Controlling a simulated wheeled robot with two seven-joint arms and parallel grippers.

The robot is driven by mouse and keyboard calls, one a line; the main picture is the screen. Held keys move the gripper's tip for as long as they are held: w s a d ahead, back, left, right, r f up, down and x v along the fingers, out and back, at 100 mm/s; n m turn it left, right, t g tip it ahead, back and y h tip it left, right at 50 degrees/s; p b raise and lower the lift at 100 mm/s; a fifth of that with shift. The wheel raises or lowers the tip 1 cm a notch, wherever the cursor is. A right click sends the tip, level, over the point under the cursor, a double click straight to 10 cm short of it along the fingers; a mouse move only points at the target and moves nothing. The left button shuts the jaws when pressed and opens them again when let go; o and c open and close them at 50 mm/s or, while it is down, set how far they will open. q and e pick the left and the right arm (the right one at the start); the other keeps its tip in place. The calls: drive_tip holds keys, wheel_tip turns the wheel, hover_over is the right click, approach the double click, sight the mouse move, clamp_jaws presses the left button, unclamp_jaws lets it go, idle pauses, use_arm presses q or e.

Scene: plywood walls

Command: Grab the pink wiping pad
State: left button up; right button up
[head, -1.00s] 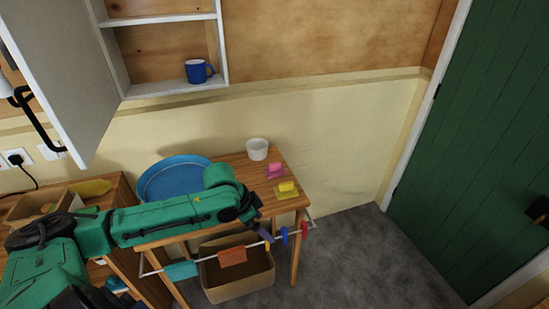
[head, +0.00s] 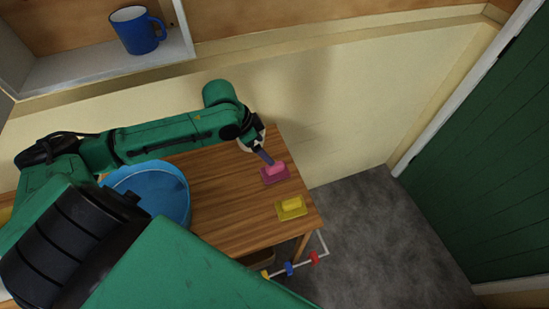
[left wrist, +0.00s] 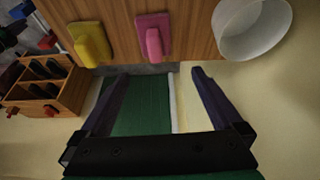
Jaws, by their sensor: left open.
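The pink wiping pad (head: 275,173) lies on the wooden table near its right edge, with its raised grip upward. In the left wrist view the pink pad (left wrist: 153,38) sits just beyond the fingertips, roughly between them. My left gripper (left wrist: 160,74) is open and empty. In the head view my left gripper (head: 264,157) is right beside the pink pad on its far-left side; I cannot tell whether it touches. My right gripper is not in view.
A yellow pad (head: 291,208) lies close to the pink one. A white cup (left wrist: 252,28) stands on the other side, mostly hidden behind my arm in the head view. A blue basin (head: 150,190) is at the table's left. A rail with coloured clips (head: 290,268) runs along the front.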

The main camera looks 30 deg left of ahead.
sight(277, 167)
use_arm(q)
drive_tip(key=d+f, duration=0.1)
drive_tip(key=f, duration=0.2)
drive_tip(key=d+f, duration=0.1)
drive_tip(key=f, duration=0.1)
drive_tip(key=shift+w+d+p, duration=0.3)
drive_tip(key=shift+w, duration=0.05)
drive_tip(key=x, duration=0.4)
drive_tip(key=p+x, duration=0.1)
drive_tip(key=x, duration=0.1)
drive_tip(key=shift+w+a+f, duration=0.15)
drive_tip(key=shift+a+f, duration=0.1)
drive_tip(key=shift+f, duration=0.1)
drive_tip(key=shift+d+f, duration=0.1)
drive_tip(key=shift+c, duration=1.2)
drive_tip(key=c, duration=1)
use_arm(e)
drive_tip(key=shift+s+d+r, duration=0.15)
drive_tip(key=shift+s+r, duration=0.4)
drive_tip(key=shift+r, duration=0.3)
